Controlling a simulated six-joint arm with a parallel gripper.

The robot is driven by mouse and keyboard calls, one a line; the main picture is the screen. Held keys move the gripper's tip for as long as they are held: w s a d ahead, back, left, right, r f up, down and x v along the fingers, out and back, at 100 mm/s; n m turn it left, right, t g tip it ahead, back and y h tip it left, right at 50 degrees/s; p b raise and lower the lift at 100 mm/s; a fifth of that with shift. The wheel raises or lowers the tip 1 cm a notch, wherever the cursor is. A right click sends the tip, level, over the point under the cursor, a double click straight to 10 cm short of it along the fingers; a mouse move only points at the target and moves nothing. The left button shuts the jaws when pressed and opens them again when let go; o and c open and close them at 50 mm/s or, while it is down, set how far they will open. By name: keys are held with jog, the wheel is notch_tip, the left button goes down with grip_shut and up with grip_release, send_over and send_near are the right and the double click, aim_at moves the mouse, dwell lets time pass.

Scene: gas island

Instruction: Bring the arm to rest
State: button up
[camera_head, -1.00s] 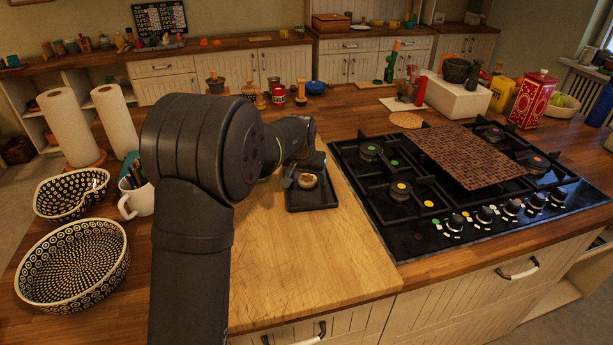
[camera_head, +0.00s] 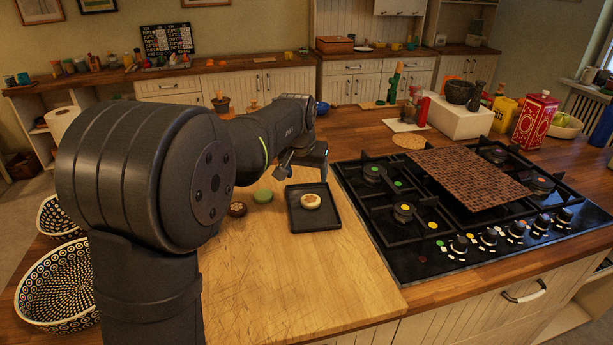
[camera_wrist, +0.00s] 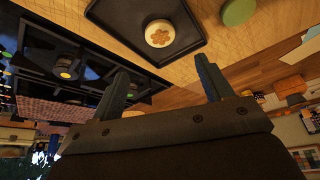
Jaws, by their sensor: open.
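My gripper (camera_head: 307,166) is raised above the back of the wooden board, just behind the black tray. It is open and empty; in the wrist view both fingers (camera_wrist: 162,86) stand apart with nothing between them. My dark arm reaches from the front left of the head view and hides part of the board's left side.
The black tray (camera_head: 334,220) holds a round pale item (camera_head: 311,201). A green disc (camera_head: 263,196) and a dark brown disc (camera_head: 237,209) lie left of it on the board (camera_head: 290,275). The gas hob (camera_head: 400,255) is right. Patterned bowls (camera_head: 50,290) are at left.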

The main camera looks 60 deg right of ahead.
aim_at(311, 199)
jog(key=shift+f, duration=0.1)
jog(key=x, duration=1.1)
jog(key=shift+d+f, duration=0.1)
jog(key=shift+f, duration=0.1)
jog(key=shift+w+d+f, duration=0.1)
jog(key=shift+d+f, duration=0.05)
jog(key=shift+r, duration=1.7)
jog(key=shift+f, duration=0.1)
